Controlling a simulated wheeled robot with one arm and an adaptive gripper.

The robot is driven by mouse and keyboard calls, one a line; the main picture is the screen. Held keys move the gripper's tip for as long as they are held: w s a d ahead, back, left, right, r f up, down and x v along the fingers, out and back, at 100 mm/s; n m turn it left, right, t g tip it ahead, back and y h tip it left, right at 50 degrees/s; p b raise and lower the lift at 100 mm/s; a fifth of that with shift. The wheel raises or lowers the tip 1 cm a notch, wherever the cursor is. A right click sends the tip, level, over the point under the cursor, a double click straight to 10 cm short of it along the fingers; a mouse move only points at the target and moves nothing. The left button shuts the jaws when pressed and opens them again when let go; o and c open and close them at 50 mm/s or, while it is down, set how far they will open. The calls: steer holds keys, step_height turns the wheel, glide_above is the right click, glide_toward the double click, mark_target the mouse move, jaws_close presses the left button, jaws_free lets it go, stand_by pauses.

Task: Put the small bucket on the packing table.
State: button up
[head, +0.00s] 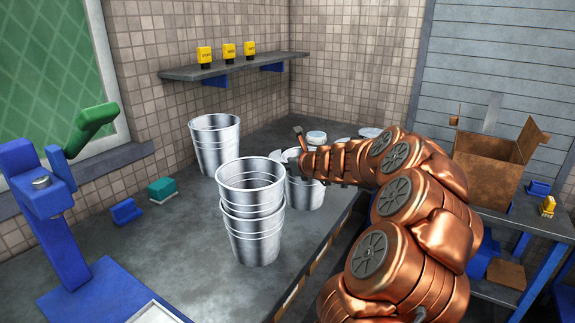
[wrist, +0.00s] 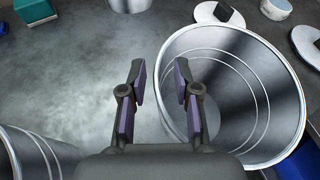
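The small bucket (head: 305,194) is a shiny metal pail standing upright on the grey workbench, partly hidden behind my arm in the head view. In the wrist view the small bucket (wrist: 285,95) fills the right side, its mouth open and empty. My gripper (wrist: 158,85) is open, with the bucket's left rim showing between its two fingers; I cannot tell how far above the rim they are. The packing table (head: 547,222) is at the right in the head view, with an open cardboard box (head: 487,170) on it.
A nested stack of metal buckets (head: 252,215) stands just left of the small bucket, and another bucket (head: 216,143) stands behind. A blue press with a green handle (head: 92,128) is at left. The bench front is clear.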

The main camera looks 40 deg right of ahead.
steer(key=shift+r, duration=0.1)
steer(key=shift+s+r, duration=0.1)
steer(key=v, duration=1.1)
steer(key=shift+s, duration=0.35)
steer(key=shift+r, duration=0.15)
